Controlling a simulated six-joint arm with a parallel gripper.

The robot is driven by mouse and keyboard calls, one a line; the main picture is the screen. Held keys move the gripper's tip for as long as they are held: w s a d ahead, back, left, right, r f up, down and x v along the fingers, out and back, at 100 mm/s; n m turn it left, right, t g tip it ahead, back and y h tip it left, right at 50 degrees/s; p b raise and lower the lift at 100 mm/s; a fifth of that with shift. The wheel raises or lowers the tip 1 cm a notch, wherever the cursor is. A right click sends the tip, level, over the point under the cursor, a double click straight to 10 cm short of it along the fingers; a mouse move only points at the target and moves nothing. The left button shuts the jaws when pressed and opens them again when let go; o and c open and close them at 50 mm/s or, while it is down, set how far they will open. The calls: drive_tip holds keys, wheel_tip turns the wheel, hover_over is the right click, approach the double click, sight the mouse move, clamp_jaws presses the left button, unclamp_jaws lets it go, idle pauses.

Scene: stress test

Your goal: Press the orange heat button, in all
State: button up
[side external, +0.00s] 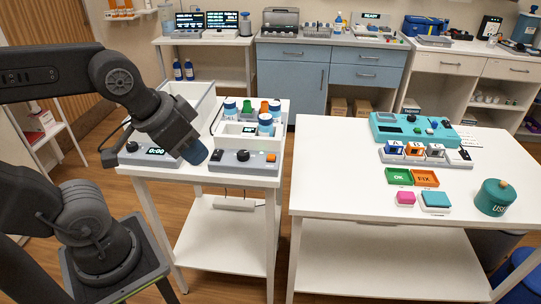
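The orange button (271,158) is on the right end of the front face of a grey and white device (256,166) on the small white table. My gripper (193,153) points down to the left of this device, in front of a second device with a lit display (156,151). It is well apart from the orange button. A blue-grey piece shows at the gripper's tip. I cannot tell whether it is a held thing or part of the gripper, and the fingers are not clear.
A white open box (190,96) stands behind my gripper. The larger white table (340,190) on the right holds a teal device (415,128), coloured trays and a teal pot (495,198).

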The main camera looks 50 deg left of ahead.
clamp_jaws()
idle(1.4)
